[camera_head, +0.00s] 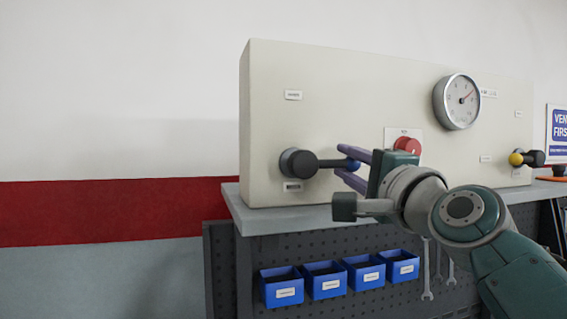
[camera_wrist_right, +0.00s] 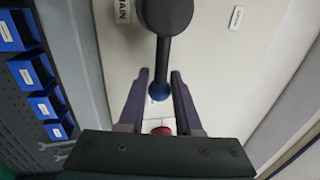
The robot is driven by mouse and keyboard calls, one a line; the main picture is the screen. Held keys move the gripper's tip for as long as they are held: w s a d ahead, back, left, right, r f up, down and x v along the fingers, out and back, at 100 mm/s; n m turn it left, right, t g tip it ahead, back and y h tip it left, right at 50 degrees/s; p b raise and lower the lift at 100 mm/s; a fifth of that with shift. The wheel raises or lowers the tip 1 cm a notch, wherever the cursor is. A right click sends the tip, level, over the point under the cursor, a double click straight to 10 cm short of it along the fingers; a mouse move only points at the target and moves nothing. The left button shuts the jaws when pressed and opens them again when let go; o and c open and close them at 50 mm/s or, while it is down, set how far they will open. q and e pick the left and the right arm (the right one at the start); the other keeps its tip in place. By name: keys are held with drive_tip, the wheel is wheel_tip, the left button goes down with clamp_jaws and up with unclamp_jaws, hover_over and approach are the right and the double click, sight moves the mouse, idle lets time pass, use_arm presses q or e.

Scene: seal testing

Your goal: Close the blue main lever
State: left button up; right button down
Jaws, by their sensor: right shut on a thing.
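The blue main lever (camera_head: 328,163) is a dark bar on a round black hub (camera_head: 298,163) at the left of the cream panel. It points right, roughly level, and ends in a blue ball knob (camera_wrist_right: 160,91). My right gripper (camera_head: 341,160) reaches in from the right, its two purple fingers above and below the knob. A label reading "MAIN" (camera_wrist_right: 122,11) is beside the hub. My left gripper is in neither view.
The panel (camera_head: 340,85) stands on a grey bench (camera_head: 240,213). It carries a round gauge (camera_head: 457,102), a red button (camera_head: 407,146) behind my right gripper, and a yellow-tipped lever (camera_head: 527,158) at right. Blue bins (camera_head: 325,282) and wrenches (camera_head: 426,275) hang below.

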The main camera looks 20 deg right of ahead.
drive_tip(key=shift+f, duration=0.2)
drive_tip(key=c, duration=0.8)
unclamp_jaws()
drive_tip(key=shift+c, duration=0.2)
drive_tip(key=shift+r, duration=0.1)
drive_tip(key=s+f+b, duration=0.2)
drive_tip(key=s+b, duration=0.2)
drive_tip(key=s, duration=0.5)
drive_tip(key=shift+s+d, duration=0.15)
drive_tip(key=shift+s, duration=0.2)
